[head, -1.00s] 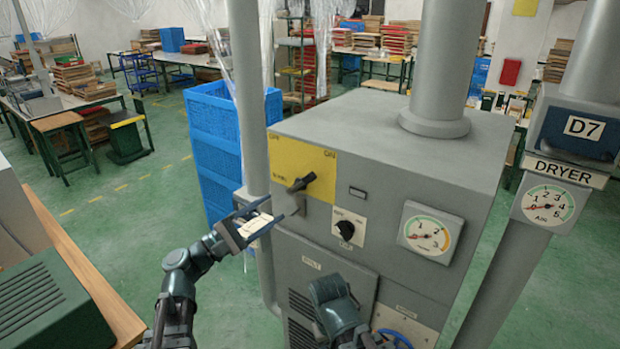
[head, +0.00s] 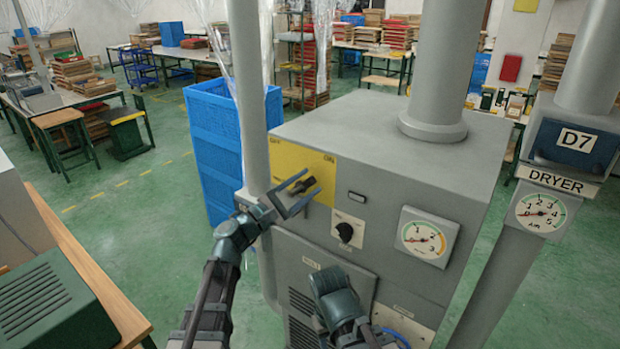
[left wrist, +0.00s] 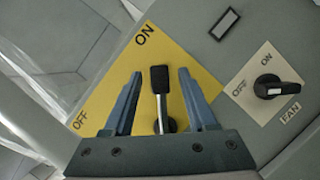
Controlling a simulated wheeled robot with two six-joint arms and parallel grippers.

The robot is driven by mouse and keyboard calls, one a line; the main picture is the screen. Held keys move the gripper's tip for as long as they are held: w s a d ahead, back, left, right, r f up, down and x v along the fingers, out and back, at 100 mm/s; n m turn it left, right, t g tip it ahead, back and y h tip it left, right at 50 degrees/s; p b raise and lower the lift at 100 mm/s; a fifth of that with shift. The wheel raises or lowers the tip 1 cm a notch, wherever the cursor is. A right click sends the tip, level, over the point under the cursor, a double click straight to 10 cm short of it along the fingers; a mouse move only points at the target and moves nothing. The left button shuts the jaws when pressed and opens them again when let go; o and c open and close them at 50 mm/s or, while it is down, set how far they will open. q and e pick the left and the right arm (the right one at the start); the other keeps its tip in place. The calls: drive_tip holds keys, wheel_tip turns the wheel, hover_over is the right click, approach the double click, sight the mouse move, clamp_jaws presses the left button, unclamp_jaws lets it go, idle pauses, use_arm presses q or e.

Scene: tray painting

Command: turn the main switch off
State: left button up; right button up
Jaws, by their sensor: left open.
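The main switch is a black lever (head: 304,185) on a yellow plate (head: 287,158) marked OFF at left and ON at right, on the grey dryer's front. In the left wrist view the lever (left wrist: 161,98) stands between the fingers and points towards ON. My left gripper (head: 312,181) is open at the plate, one finger on each side of the lever. The left wrist view shows a gap between each finger (left wrist: 160,73) and the lever. Part of my right arm shows low in front of the dryer; its fingers are not visible.
A smaller FAN knob (head: 345,232) sits below right of the plate, near a gauge (head: 423,238). A grey pole (head: 251,100) stands just left of the plate. Blue crates (head: 212,150) are stacked behind the pole. A wooden table (head: 95,285) is at lower left.

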use_arm(q)
drive_tip(key=shift+x, duration=0.8)
clamp_jaws()
idle(1.0)
